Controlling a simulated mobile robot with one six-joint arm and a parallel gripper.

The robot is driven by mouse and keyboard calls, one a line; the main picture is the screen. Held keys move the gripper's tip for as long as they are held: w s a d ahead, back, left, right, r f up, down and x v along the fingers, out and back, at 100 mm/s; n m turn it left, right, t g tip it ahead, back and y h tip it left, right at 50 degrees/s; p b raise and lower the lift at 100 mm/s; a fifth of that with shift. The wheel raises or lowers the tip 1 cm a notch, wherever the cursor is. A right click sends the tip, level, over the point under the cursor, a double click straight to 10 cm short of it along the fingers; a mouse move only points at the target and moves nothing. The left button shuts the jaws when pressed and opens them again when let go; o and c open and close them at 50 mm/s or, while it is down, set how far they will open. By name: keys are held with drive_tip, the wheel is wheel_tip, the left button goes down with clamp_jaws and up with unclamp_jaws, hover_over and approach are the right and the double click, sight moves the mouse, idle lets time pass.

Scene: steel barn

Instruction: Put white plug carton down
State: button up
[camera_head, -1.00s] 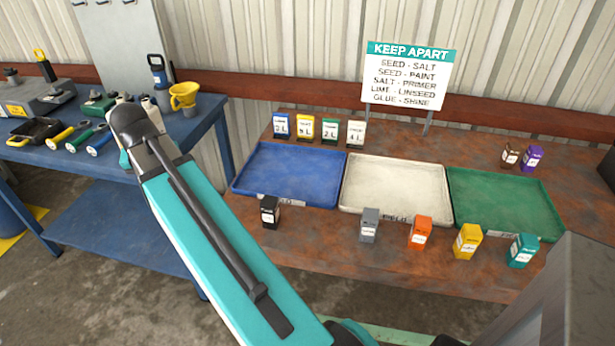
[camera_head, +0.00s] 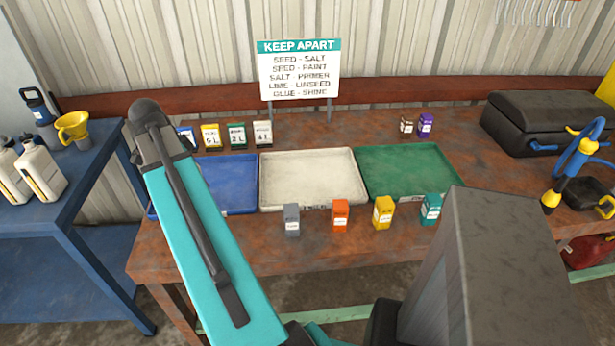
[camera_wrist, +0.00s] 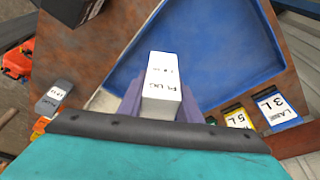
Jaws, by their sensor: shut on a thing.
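The white plug carton (camera_wrist: 162,75) is between the fingers of my gripper (camera_wrist: 160,103) in the wrist view, its lettered face toward the camera. My gripper is shut on it, and the carton shows against the blue tray (camera_wrist: 215,55). Its height above the tray is hard to tell. In the head view my arm covers the left part of the blue tray (camera_head: 232,185), and the carton and gripper are hidden. A white tray (camera_head: 312,178) and a green tray (camera_head: 410,172) lie to its right.
Grey (camera_head: 291,219), orange (camera_head: 340,214), yellow (camera_head: 383,211) and teal (camera_head: 430,208) cartons stand along the front of the trays. Label cards (camera_head: 237,136) stand behind the blue tray. A keep-apart sign (camera_head: 299,75) and a black case (camera_head: 540,120) are farther back.

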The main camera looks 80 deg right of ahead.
drive_tip(key=s+d+m, duration=0.2)
drive_tip(key=s, duration=0.2)
drive_tip(key=s+d+m+y, duration=0.1)
drive_tip(key=s+d+m, duration=0.1)
drive_tip(key=s+d, duration=0.1)
drive_tip(key=s+d+m+g, duration=0.1)
drive_tip(key=s+d+m, duration=0.1)
drive_tip(key=s, duration=0.2)
drive_tip(key=shift+s+d+f+m+y+p, duration=0.15)
drive_tip(key=shift+s+f+m+y+p, duration=0.15)
drive_tip(key=shift+s+f+m+p, duration=0.1)
drive_tip(key=shift+r, duration=0.1)
drive_tip(key=s+d+p, duration=0.1)
drive_tip(key=s+d, duration=0.1)
drive_tip(key=d, duration=0.2)
drive_tip(key=s+d+f+p, duration=0.1)
drive_tip(key=s+d+p, duration=0.1)
drive_tip(key=d, duration=0.3)
drive_tip(key=s+d+p, duration=0.1)
drive_tip(key=s+d, duration=0.1)
drive_tip(key=d, duration=0.3)
drive_tip(key=shift+s+d+f+p, duration=0.25)
drive_tip(key=shift+s+p, duration=0.1)
drive_tip(key=shift+p, duration=0.05)
drive_tip(key=shift+f, duration=0.1)
drive_tip(key=shift+f+p, duration=0.8)
drive_tip(key=shift+f, duration=0.9)
drive_tip(key=shift+f, duration=0.15)
